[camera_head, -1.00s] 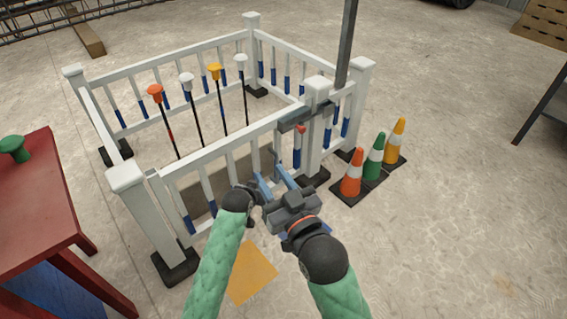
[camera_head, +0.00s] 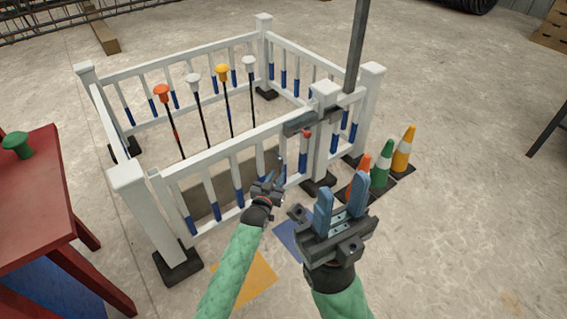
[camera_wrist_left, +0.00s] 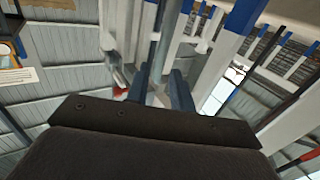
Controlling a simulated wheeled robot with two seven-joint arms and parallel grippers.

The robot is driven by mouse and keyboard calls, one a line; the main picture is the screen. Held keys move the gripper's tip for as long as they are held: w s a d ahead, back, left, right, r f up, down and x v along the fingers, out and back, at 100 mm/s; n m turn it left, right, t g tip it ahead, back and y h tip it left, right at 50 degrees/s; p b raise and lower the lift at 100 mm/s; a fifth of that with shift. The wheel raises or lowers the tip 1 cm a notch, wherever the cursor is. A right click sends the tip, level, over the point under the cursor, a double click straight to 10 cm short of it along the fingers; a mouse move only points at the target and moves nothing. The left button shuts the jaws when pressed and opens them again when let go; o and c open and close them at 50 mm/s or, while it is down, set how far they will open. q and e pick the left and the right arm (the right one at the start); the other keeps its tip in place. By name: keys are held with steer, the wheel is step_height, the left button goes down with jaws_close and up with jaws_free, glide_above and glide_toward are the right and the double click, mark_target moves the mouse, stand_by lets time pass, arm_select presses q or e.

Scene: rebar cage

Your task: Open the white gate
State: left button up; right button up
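The white gate (camera_head: 222,150) is the front panel of a white fenced pen, with blue-tipped bars. It spans between the left post (camera_head: 140,210) and the right post (camera_head: 322,140) and looks closed. A grey latch (camera_head: 312,122) with a small red part sits across its top right end. My right gripper (camera_head: 341,200) is open and empty, right of the left one, in front of the cones.
Orange, green and yellow cones (camera_head: 380,165) stand right of the gate. A red table (camera_head: 35,200) is at the left. Several coloured mallet-like poles (camera_head: 222,74) stand inside the pen. A grey pole (camera_head: 356,45) rises behind the latch.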

mark_target(281, 167)
arm_select(q)
steer(key=shift+w+r, duration=0.1)
steer(key=shift+b+x, duration=1.4)
steer(key=shift+x, duration=2.4)
jaws_close()
